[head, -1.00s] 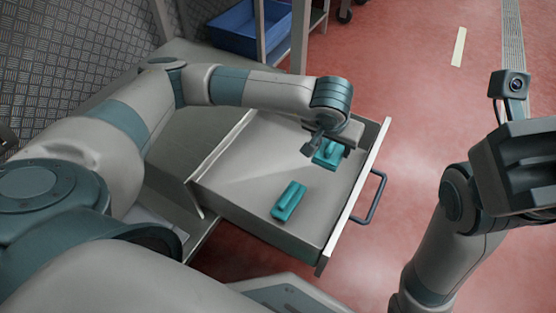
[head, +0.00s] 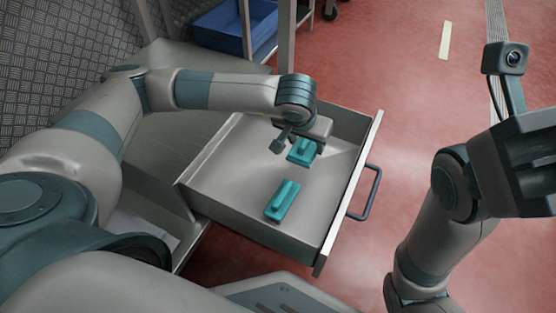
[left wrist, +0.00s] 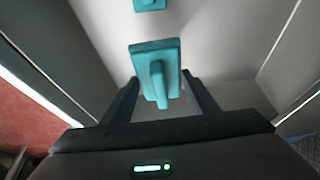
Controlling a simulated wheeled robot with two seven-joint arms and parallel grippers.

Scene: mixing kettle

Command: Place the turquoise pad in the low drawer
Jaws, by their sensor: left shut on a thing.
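My left gripper (head: 296,143) is shut on a turquoise pad (head: 303,153) with a raised grip, held over the far part of the open drawer (head: 235,180). In the left wrist view the held pad (left wrist: 154,58) shows between the fingers (left wrist: 160,88), which are at its grip. Whether it touches the drawer floor I cannot tell. A second turquoise pad (head: 282,201) lies flat on the drawer floor nearer the front of the picture, and part of it shows in the left wrist view (left wrist: 149,4). My right gripper (head: 525,165) is at the right edge, its fingers not clear.
The drawer's front panel with a dark handle (head: 371,195) faces right over open red floor (head: 410,100). A blue bin (head: 232,28) stands on a rack at the top. The drawer floor between the two pads is bare.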

